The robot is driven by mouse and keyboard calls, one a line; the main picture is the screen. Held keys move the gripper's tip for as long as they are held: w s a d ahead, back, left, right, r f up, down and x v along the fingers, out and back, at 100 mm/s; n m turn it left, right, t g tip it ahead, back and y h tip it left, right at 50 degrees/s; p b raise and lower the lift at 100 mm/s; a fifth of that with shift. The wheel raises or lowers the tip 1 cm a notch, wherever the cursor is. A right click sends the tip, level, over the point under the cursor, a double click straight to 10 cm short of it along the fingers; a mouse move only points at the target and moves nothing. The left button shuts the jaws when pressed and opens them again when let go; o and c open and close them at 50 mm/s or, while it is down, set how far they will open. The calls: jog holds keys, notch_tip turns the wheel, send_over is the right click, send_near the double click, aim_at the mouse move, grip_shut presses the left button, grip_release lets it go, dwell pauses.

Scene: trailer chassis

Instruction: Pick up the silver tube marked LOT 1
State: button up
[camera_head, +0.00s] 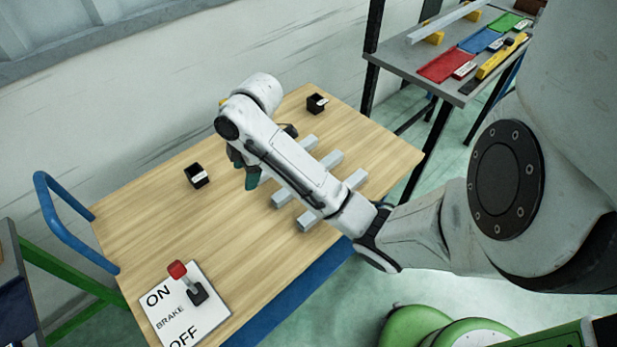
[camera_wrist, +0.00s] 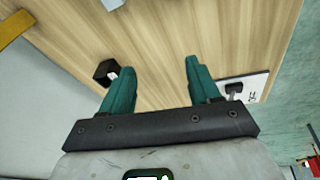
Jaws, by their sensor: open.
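Three silver tubes lie side by side on the wooden table top (camera_head: 190,255) in the head view: a far one (camera_head: 309,142), a middle one (camera_head: 333,158) and a near one (camera_head: 356,179). My arm crosses above them and hides their middles. No LOT 1 mark is readable on any tube. My gripper (camera_head: 246,178) hangs over the table, just left of the tubes' left ends, with teal fingers. In the wrist view my gripper (camera_wrist: 156,70) is open, with only bare wood between its fingers. No whole tube shows there.
Black blocks with white labels stand on the table, one left (camera_head: 197,175) and one at the back (camera_head: 316,103). A brake panel (camera_head: 160,297) with a red-knobbed lever (camera_head: 180,272) is at the near left. A grey side table (camera_head: 435,58) with coloured trays stands at the back right.

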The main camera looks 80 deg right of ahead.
jog(key=s+d+f+n+g+h, duration=0.1)
jog(key=s+d+n+g, duration=0.15)
jog(key=s+d, duration=0.9)
jog(key=f, duration=0.5)
jog(key=shift+d+f+b, duration=0.25)
jog(key=shift+d+b, duration=0.1)
jog(key=shift+s+d+f+p, duration=0.1)
jog(key=shift+f+p, duration=0.15)
jog(key=shift+f, duration=1.25)
jog(key=shift+s+d+f+p, duration=0.1)
jog(key=shift+f+p, duration=0.15)
jog(key=shift+f, duration=1.2)
jog(key=shift+a, duration=0.1)
grip_shut()
